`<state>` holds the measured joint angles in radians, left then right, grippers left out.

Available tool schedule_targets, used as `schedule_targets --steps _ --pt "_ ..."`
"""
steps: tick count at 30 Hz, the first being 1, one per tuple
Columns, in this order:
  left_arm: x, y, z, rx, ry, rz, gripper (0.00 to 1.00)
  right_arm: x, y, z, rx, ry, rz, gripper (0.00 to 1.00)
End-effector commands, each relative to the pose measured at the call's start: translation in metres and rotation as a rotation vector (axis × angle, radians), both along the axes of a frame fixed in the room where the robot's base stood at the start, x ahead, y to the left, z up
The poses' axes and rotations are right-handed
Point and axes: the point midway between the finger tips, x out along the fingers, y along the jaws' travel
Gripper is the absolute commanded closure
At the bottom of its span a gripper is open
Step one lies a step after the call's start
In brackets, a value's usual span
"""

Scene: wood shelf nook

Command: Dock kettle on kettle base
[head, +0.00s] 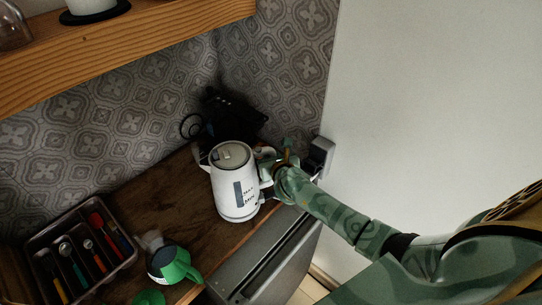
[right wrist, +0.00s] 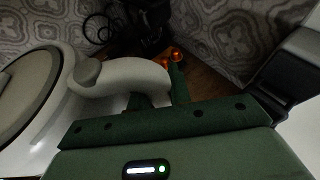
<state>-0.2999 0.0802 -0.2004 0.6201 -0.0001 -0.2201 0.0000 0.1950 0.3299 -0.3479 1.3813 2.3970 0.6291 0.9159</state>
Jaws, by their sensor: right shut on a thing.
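The white kettle (head: 227,189) with a grey lid and a dark level window stands near upright over the wooden counter. In the right wrist view its pale handle (right wrist: 122,74) and part of its lid and body show at the left. My right gripper (head: 273,166) is shut on the kettle's handle from the right side; its green fingers also show in the right wrist view (right wrist: 160,92). I cannot make out a kettle base for certain; the kettle hides the counter under it. Whether the kettle touches the counter is unclear. My left gripper is not in view.
A dark object with a coiled cord (head: 232,115) lies in the back corner. A cutlery tray (head: 127,262) and a green-handled vessel (head: 176,268) are at the front left. A grey appliance (head: 265,262) borders the counter. A wooden shelf (head: 150,42) hangs above; a white wall is right.

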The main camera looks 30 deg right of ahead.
Motion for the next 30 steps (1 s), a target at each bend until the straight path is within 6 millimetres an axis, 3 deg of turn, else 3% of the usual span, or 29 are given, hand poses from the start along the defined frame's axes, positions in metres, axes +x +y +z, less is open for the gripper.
schedule_targets --steps 18,19,20,30 --pt "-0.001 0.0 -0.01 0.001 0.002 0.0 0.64 0.001 0.0 -0.01 0.002 -0.005 0.0 1.0" --pt "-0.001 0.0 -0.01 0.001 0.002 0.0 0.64 0.001 0.0 -0.01 0.002 -0.005 0.0 0.78" --pt "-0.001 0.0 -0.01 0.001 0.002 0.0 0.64 0.001 0.0 -0.01 0.002 -0.005 0.0 0.72" --pt "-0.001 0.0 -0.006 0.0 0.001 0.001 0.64 -0.003 0.001 -0.01 -0.001 0.003 0.001 0.72"
